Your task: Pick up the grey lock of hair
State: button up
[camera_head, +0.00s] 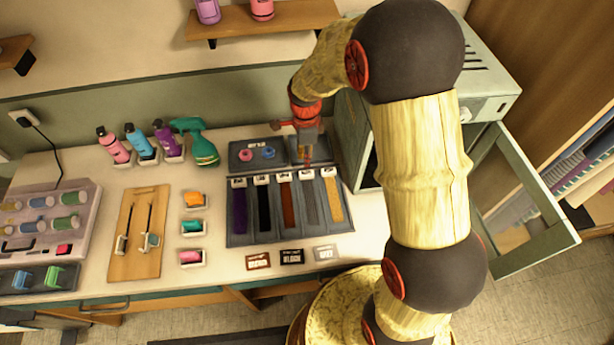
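The grey lock of hair (310,205) lies lengthwise in a dark tray (292,238), its white tag at the far end. It is between an auburn lock (288,207) on its left and a blonde lock (334,203) on its right. My gripper (307,163) points down over the far edge of the tray, near the tags of the auburn and grey locks. It appears apart from the grey lock, but its height above the tray is hard to judge. The fingers are too small to tell whether they are open or shut.
A purple lock (239,212) and a black lock (264,210) fill the tray's left slots. Behind is a shallow tray with pink and blue rings (268,152). Labelled cards (291,257) lie in front. A cabinet with an open door (533,205) stands right; bottles (146,147) stand back left.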

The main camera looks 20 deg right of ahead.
aim_at(307, 173)
jog(key=f, duration=0.2)
jog(key=f+b, duration=0.1)
jog(key=f, duration=0.5)
jog(key=shift+d+b, duration=0.25)
jog(key=shift+b, duration=0.05)
jog(key=shift+r, duration=0.1)
jog(key=c, duration=0.3)
grip_shut()
